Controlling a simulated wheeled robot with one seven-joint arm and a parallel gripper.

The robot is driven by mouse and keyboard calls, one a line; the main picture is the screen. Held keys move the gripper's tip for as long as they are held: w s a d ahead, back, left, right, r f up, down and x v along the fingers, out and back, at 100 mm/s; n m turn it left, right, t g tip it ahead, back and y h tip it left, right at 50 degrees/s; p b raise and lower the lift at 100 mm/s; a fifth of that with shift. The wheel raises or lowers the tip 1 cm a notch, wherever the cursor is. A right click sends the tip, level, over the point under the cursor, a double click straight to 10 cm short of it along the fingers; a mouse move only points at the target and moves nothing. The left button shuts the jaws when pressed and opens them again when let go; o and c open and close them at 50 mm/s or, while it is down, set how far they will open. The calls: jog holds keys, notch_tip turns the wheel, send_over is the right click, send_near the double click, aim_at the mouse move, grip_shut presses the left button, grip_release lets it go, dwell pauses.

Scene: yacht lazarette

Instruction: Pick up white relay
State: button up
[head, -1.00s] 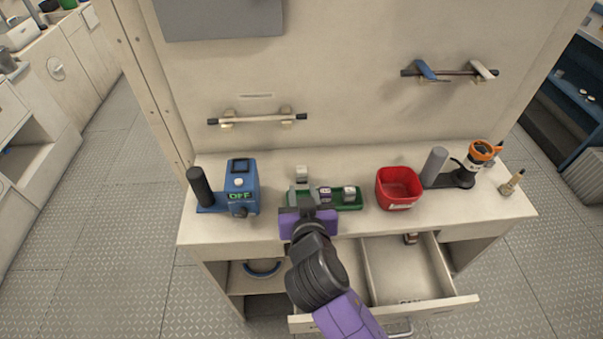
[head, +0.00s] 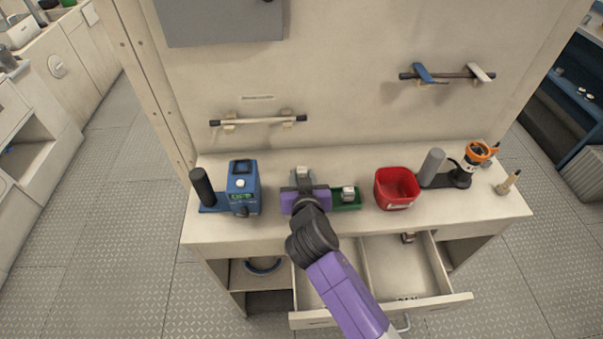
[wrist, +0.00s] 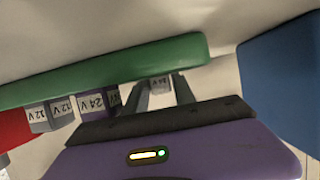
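My gripper (head: 304,190) is over the left part of the green tray (head: 345,204) on the bench. In the wrist view its two grey fingers (wrist: 161,92) stand apart. A pale relay with a printed label (wrist: 160,82) shows between the fingers, with no clear contact. A pale block (head: 302,173) also shows just beyond my gripper in the head view; I cannot tell if it is the same one. Another light grey relay (head: 348,193) sits on the tray to the right. Labelled grey and purple relays (wrist: 92,101) show beside the fingers. My gripper hides part of the tray.
A blue tester (head: 243,186) stands left of the tray, and a red bin (head: 397,190) stands right. A grey cylinder (head: 431,166) and an orange-topped device (head: 474,160) are further right. An open drawer (head: 437,300) juts out below the bench top.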

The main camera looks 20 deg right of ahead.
grip_shut()
